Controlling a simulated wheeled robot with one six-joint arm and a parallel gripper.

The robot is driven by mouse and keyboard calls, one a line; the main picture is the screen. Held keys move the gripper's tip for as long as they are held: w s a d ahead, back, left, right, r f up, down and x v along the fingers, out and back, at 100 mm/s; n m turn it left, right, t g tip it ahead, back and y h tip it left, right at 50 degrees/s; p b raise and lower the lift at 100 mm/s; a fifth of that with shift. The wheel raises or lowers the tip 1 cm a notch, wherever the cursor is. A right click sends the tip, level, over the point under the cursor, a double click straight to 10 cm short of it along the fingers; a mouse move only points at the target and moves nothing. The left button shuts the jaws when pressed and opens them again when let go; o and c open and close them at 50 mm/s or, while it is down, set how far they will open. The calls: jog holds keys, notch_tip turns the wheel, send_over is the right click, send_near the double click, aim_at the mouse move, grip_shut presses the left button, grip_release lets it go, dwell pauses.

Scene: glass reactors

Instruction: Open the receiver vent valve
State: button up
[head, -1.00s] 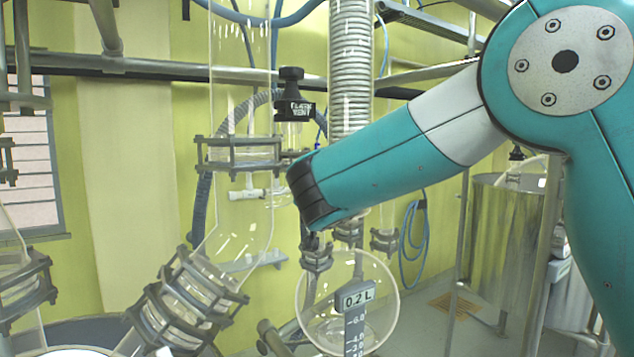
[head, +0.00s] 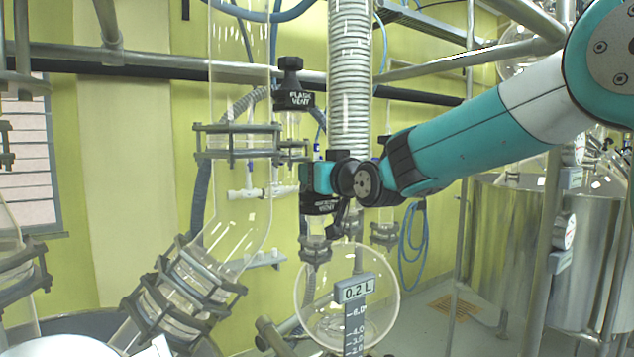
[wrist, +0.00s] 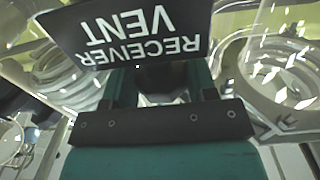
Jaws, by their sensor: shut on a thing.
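The receiver vent valve shows in the head view by its black label (head: 321,204), just above the clamp on the neck of the round glass receiver (head: 347,308). In the wrist view the same label (wrist: 130,30) is large and upside down and reads RECEIVER VENT. The valve's dark knob (wrist: 162,78) sits between the jaws of my gripper (wrist: 160,88). My gripper is shut on this knob. In the head view my gripper (head: 312,178) is small, right above the label, and it and my wrist hide most of the knob. I cannot tell how far the valve is turned.
A flask vent valve (head: 292,85) with a black knob stands above and left of my gripper. A ribbed condenser column (head: 350,80) rises behind my wrist. Glass pipe (head: 238,160) with metal clamps stands close on the left. A steel vessel (head: 500,230) is at the right.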

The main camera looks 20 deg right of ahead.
jog(key=n+y+b, duration=0.1)
jog(key=g+y+b, duration=0.1)
jog(key=n+y+b, duration=0.1)
jog(key=shift+w+d+f+n+y, duration=0.1)
jog(key=shift+d+f+n+y, duration=0.2)
jog(key=shift+y, duration=0.1)
jog(key=shift+r+n+g+y+b, duration=0.2)
jog(key=shift+n+g+y+b, duration=0.75)
jog(key=shift+n+g+y, duration=0.75)
jog(key=shift+y, duration=0.5)
jog(key=o, duration=0.9)
jog(key=shift+a+r, duration=0.1)
jog(key=shift+h, duration=0.3)
